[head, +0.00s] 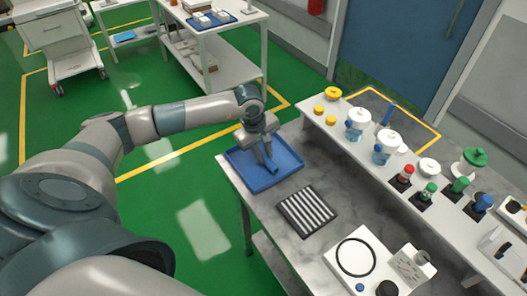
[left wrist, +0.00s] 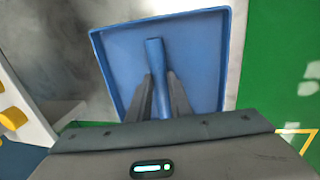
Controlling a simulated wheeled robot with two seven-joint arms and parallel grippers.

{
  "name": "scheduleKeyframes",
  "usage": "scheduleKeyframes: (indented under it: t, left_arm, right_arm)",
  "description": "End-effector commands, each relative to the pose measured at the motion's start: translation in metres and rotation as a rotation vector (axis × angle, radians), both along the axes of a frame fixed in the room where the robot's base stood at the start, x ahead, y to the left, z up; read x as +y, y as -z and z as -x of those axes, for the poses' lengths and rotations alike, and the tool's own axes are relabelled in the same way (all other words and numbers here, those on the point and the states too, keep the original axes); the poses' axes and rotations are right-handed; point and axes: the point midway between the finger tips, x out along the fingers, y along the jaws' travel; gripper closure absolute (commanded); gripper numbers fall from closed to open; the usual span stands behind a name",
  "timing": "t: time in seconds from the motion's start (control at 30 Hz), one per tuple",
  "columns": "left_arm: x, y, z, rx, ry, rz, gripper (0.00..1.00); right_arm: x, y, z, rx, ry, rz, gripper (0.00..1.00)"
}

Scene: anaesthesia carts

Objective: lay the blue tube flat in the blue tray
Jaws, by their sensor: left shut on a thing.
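The blue tray (head: 288,157) lies on the grey bench top at its far left corner, and it fills the upper middle of the left wrist view (left wrist: 205,25). My left gripper (head: 264,152) is over the tray, pointing down. It is shut on the blue tube (left wrist: 155,60), which lies between the two dark fingers in the left wrist view. The tube (head: 267,162) appears tilted in the head view. Whether its lower end touches the tray floor I cannot tell. My right gripper is not in view.
A striped rack (head: 306,211) lies near the tray. A white shelf (head: 385,165) along the bench holds several jars and coloured-capped bottles. A white device (head: 362,262) stands at the front. Bare bench top (head: 345,195) lies between the rack and shelf.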

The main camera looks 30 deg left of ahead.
Motion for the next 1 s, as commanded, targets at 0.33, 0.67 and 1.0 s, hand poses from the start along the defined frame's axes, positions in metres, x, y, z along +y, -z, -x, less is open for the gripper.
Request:
scheduleKeyframes:
  t: [0.33,0.67,1.0]
  left_arm:
    - [0.0,0.0051,0.0,0.0,0.0,0.0,1.0]
    - [0.0001,0.0069,0.0003,0.001,0.0,0.0,0.63]
    - [0.0,0.0035,0.0006,0.002,0.0,-0.001,0.63]
  right_arm:
    - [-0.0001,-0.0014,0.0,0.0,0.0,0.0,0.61]
    - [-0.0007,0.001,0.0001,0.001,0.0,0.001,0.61]
    - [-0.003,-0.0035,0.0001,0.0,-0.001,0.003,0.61]
